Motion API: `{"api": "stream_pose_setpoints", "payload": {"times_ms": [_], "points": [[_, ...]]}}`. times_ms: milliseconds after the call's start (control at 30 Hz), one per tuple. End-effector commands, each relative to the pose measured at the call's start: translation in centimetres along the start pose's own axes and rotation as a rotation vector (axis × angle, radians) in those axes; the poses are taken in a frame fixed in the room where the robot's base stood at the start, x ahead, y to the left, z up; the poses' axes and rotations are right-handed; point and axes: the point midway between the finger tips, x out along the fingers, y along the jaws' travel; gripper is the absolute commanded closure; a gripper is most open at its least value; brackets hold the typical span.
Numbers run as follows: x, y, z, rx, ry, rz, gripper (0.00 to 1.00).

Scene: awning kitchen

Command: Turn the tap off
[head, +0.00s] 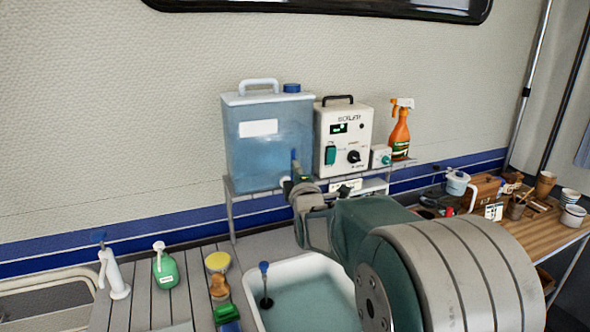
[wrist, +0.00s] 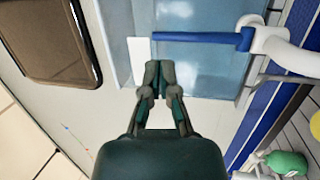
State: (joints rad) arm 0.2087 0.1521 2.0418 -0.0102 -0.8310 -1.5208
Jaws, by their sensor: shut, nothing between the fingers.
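The tap is on the front of a blue translucent water tank (head: 266,150). Its blue lever (head: 294,155) points up in the head view. The lever (wrist: 200,38) shows clearly in the wrist view, reaching left from the white tap body (wrist: 278,45). My gripper (wrist: 160,72) is shut and empty, its fingertips just below the lever's free end in the wrist view, apparently apart from it. In the head view my gripper (head: 299,175) is in front of the tank and hides part of the tap. I cannot see the spout's outlet clearly.
The tank stands on a rack beside a white boiler box (head: 342,138) and an orange spray bottle (head: 400,130). Below is a white sink basin (head: 255,300) with water. A green bottle (head: 165,270) and a white pump (head: 115,275) stand left. A cluttered wooden table (head: 545,235) is right.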

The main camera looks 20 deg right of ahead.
Motion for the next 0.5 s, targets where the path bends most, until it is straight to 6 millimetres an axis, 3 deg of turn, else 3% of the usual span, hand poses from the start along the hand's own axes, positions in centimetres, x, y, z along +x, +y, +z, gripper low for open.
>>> {"api": "stream_pose_setpoints", "payload": {"times_ms": [500], "points": [[-6.4, 1.5, 0.0, 0.000, -0.001, 0.001, 1.00]]}}
